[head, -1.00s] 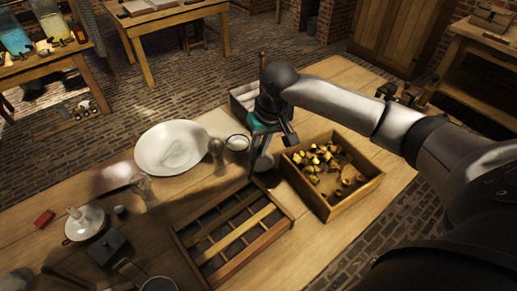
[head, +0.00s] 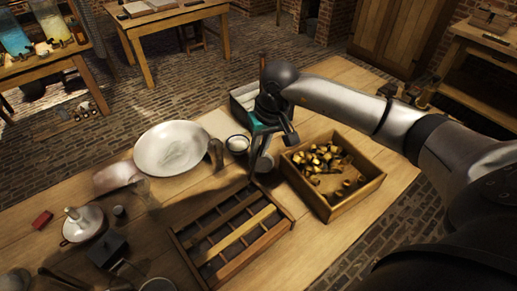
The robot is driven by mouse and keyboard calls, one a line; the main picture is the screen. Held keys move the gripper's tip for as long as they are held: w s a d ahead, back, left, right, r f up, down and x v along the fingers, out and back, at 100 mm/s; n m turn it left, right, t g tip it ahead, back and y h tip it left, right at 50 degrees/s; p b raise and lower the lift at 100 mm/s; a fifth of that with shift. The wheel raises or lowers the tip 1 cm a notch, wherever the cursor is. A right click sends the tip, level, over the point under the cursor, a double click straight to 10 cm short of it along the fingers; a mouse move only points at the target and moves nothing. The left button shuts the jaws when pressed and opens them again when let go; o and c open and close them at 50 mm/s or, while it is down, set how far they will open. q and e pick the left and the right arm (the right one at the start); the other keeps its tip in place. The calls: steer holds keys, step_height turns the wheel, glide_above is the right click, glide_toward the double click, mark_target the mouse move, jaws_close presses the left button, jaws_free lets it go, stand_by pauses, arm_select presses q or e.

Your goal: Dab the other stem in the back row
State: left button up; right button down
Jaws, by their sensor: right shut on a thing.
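My right gripper (head: 268,143) is over the table, between the white cup (head: 237,143) and the box of brass pieces (head: 298,177). It is shut on a small tool that is mostly hidden by the fingers. A dark rounded shape (head: 263,164) shows just below the fingers; I cannot tell whether it is held or stands on the table. The wooden rack (head: 284,232) with slatted compartments lies in front of the gripper, apart from it. I cannot make out single stems in its back row. My left gripper is not in view.
A large white dish (head: 147,158) lies left of the cup, with a glass vessel (head: 216,152) beside it. A white funnel-like vessel (head: 78,220), a dark box (head: 107,249) and a red block (head: 42,219) stand at the left. Bare tabletop shows between the dish and the rack.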

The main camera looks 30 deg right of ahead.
steer(key=shift+b, duration=0.3)
stand_by(0.6)
steer(key=shift+f+b, duration=0.3)
steer(key=shift+b, duration=0.1)
stand_by(0.8)
steer(key=shift+r, duration=0.1)
stand_by(0.7)
steer(key=shift+r+p, duration=1.3)
steer(key=shift+r, duration=1.15)
